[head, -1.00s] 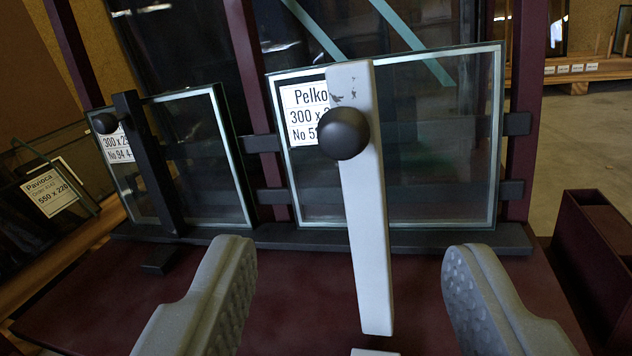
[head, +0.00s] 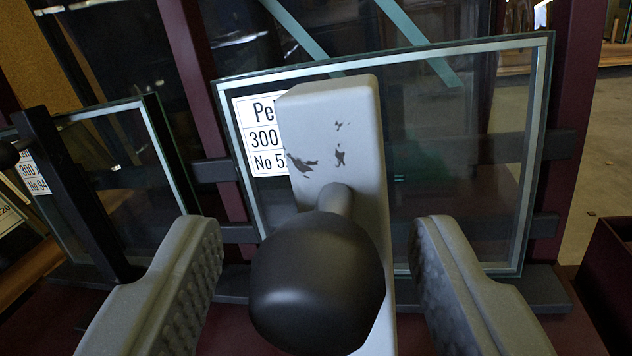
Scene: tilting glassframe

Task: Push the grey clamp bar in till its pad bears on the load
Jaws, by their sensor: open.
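The grey clamp bar (head: 335,120) stands upright, with chipped dark marks near its top, in front of a framed glass pane (head: 450,160). A black round knob (head: 317,285) sticks out from the bar toward me on a short grey stem. My gripper (head: 318,250) is open, one finger on each side of the knob and bar, with a gap showing on both sides. The bar hides part of the pane's white label (head: 262,135). The pad is hidden behind the bar, so I cannot tell whether it touches the pane.
A second, smaller glass pane (head: 130,190) with a black bar (head: 75,195) stands at the left. Dark red posts (head: 570,130) and a dark ledge (head: 545,290) hold the panes. A dark red box (head: 608,270) is at the lower right.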

